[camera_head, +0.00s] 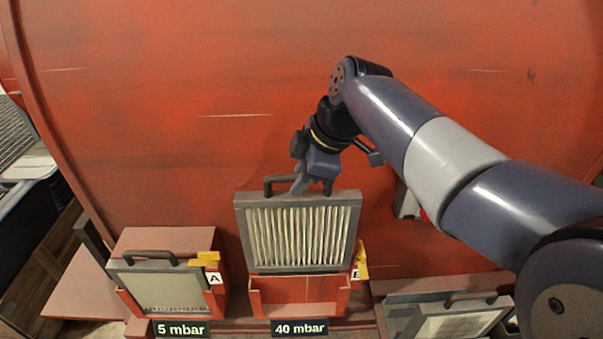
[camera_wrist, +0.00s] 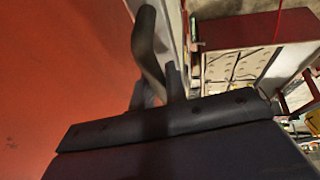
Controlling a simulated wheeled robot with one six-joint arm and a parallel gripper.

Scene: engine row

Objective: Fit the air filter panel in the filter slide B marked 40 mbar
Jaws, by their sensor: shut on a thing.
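The air filter panel (camera_head: 298,234), with cream pleats in a grey frame and a dark handle on top, is upright above filter slide B (camera_head: 297,296). Slide B is a red holder over the "40 mbar" label (camera_head: 300,328). My gripper (camera_head: 300,184) is shut on the panel's handle. The handle (camera_wrist: 148,55) also shows close up in the wrist view, at my gripper (camera_wrist: 160,95). The panel's lower edge is near the top of the slide's front; whether it is inside the slide cannot be told.
Filter slide A (camera_head: 215,297), over the "5 mbar" label (camera_head: 181,329), holds another panel (camera_head: 165,284) at the left. More handled panels (camera_head: 455,318) lie at the lower right. Yellow clips (camera_head: 206,259) sit beside the slides. A large red engine wall (camera_head: 200,120) stands behind.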

